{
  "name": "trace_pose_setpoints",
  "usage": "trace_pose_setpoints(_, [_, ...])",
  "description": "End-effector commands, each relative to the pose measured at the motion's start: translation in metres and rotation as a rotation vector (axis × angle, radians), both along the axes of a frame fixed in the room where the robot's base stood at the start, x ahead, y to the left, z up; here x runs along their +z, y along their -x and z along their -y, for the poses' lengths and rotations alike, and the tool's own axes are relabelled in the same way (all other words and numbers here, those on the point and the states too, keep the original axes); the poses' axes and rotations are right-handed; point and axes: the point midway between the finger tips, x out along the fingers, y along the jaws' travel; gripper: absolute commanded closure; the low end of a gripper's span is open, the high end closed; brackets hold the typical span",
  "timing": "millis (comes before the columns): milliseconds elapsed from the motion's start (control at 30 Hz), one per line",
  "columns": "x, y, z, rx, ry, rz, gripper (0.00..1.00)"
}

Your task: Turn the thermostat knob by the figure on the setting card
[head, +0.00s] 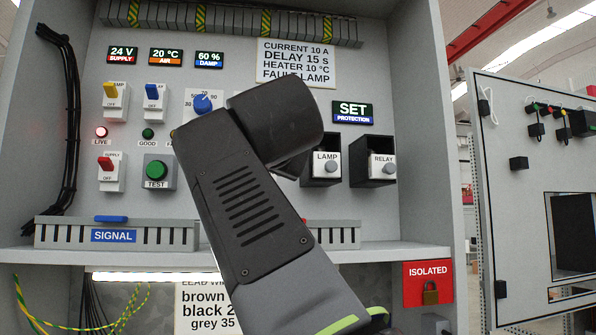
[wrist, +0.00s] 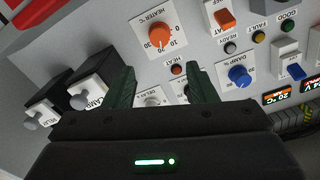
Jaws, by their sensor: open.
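The setting card (head: 296,63) at the top of the panel in the head view reads "CURRENT 10 A, DELAY 15 s, HEATER 10 °C", with a fault lamp line below. The orange heater knob (wrist: 161,36) sits on a white "HEATER °C" dial plate (wrist: 140,33) in the wrist view. I cannot tell its pointer setting for certain. My arm hides it in the head view. My gripper (wrist: 160,67) is open and empty, its two dark green fingers pointing at the panel. The knob shows beyond the fingertips, apart from them.
A small heat lamp (wrist: 177,70) shows between the fingers. The blue damp knob (wrist: 239,76) is right of them, also visible in the head view (head: 203,103). Lamp (head: 326,167) and relay (head: 382,168) blocks protrude at the right. A ledge (head: 400,252) runs below.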

Motion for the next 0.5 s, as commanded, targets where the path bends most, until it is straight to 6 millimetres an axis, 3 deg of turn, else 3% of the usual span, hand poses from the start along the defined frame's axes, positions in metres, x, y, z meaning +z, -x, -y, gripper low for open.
trace_pose_setpoints(500, [0.003, -0.096, -0.027, -0.002, 0.002, -0.001, 0.48])
